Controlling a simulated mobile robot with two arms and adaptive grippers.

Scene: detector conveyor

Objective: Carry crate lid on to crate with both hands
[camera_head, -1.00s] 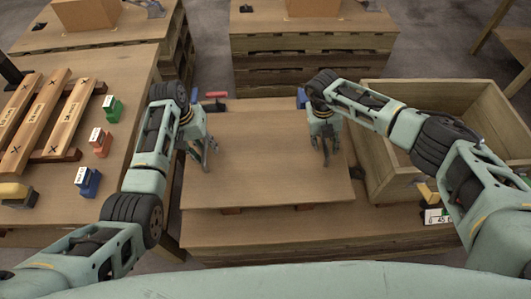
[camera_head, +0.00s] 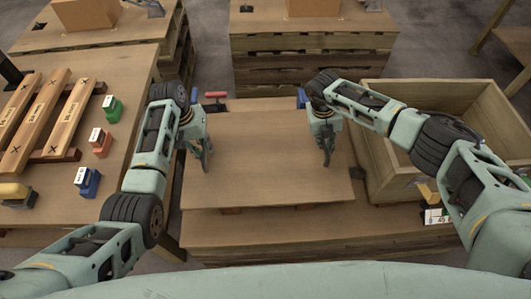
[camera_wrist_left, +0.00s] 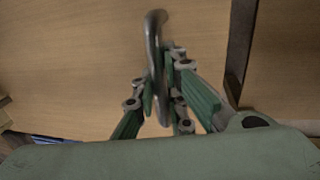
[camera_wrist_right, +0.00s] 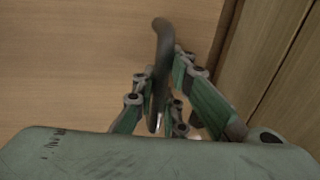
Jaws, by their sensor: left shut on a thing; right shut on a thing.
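The crate lid (camera_head: 262,175) is a flat brown wooden board lying in the middle of the head view. Its underside shows small reddish-brown blocks at the front edge. My left gripper (camera_head: 206,160) is shut on a dark metal handle (camera_wrist_left: 154,50) near the lid's left side. My right gripper (camera_head: 327,155) is shut on a similar handle (camera_wrist_right: 162,50) near the lid's right side. The open wooden crate (camera_head: 385,157) stands right of the lid, partly hidden behind my right arm.
A wooden pallet table (camera_head: 300,230) lies under the lid. More pallets (camera_head: 315,65) stand at the back.

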